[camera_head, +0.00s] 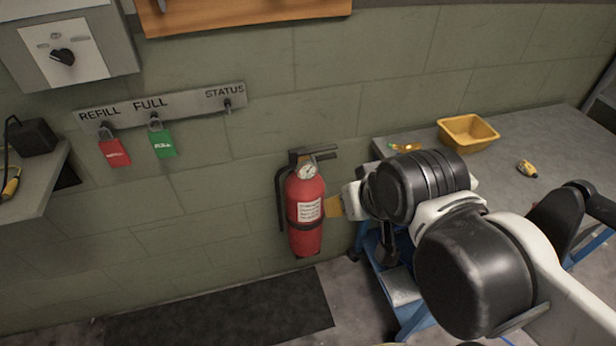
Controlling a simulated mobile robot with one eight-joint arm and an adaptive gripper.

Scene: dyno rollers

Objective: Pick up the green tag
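The green tag (162,143) hangs on the FULL hook of a grey wall rail (190,107) at the upper left. A red tag (114,152) hangs to its left on the REFILL hook. The STATUS hook (227,105) to the right is bare. My arm reaches in from the right and ends near the middle of the view, well right of and below the green tag. My gripper is mostly hidden behind my own arm links, so its fingers do not show clearly.
A red fire extinguisher (305,211) is on the wall beside the arm's end. A workbench (545,137) at the right bears a yellow bin (468,133) and small yellow tools. A grey shelf (38,192) juts out at the left. A dark mat (222,314) lies on the floor.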

